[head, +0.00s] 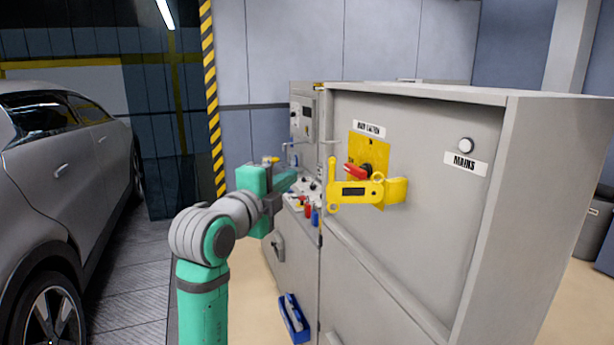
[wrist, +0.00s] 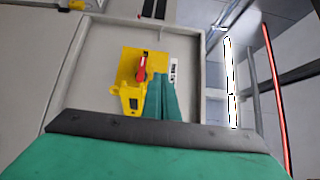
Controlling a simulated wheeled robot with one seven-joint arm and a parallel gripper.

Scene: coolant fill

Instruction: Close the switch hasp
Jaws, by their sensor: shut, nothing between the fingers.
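A yellow switch plate (head: 370,150) with a red handle (head: 356,172) is on the front of the grey cabinet. The yellow hasp (head: 354,193), with a dark label and a rounded end, stands out from the panel below the handle, swung open. In the wrist view, the plate (wrist: 128,64), red handle (wrist: 142,68) and hasp (wrist: 130,100) lie just left of my fingers. My gripper (head: 293,178) is shut and empty, left of the hasp and apart from it in the head view. In the wrist view my gripper's fingers (wrist: 158,80) cover part of the panel right of the plate.
A white knob (head: 466,145) and MAINS label (head: 464,162) are on the panel's right. A side shelf (head: 302,203) with several small coloured items lies behind my gripper. A blue bin (head: 293,318) hangs low. A grey car (head: 60,190) stands left.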

